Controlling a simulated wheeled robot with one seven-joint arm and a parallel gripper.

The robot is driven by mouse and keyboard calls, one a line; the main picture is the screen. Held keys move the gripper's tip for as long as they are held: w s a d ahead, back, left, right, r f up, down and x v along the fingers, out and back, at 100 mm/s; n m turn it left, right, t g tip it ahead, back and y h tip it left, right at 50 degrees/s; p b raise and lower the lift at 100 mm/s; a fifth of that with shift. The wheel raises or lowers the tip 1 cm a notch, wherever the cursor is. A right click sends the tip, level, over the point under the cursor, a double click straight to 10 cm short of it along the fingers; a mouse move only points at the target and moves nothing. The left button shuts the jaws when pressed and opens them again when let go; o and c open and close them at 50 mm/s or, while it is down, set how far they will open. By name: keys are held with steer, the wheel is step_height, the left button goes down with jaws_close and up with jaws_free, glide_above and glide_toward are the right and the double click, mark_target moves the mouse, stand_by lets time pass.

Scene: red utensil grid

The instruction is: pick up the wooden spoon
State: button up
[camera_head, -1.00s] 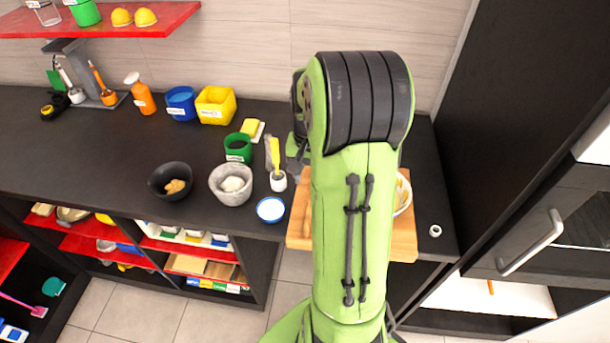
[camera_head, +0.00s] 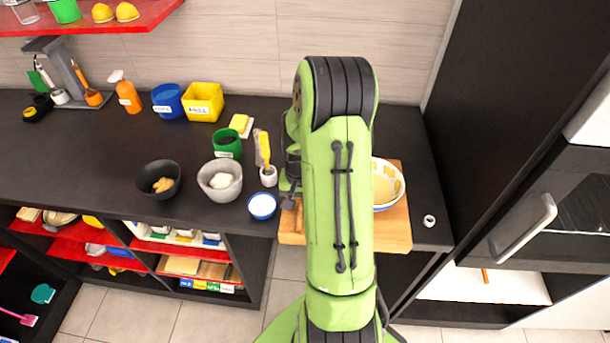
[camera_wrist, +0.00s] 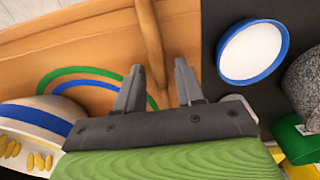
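A wooden spoon (camera_wrist: 152,38) lies on a wooden board (camera_wrist: 80,45) in the wrist view. Its handle runs down from the top edge into the space between my fingers; its full length is not visible. My gripper (camera_wrist: 159,67) is open, with one finger on each side of the handle. I cannot tell whether the fingers touch the spoon or the board. In the head view the board (camera_head: 398,232) sits at the counter's front edge, and my arm covers much of it.
A bowl with yellow pieces (camera_head: 388,184) stands on the board. A blue-rimmed white bowl (camera_head: 262,206), a grey mortar (camera_head: 219,180), a green cup (camera_head: 227,144) and a white holder with a yellow-handled tool (camera_head: 268,176) stand left of my gripper. A small white ring (camera_head: 429,221) lies right.

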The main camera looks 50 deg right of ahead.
jaws_close()
step_height(320, 180, up, 10)
steer(key=p, duration=0.1)
stand_by(0.4)
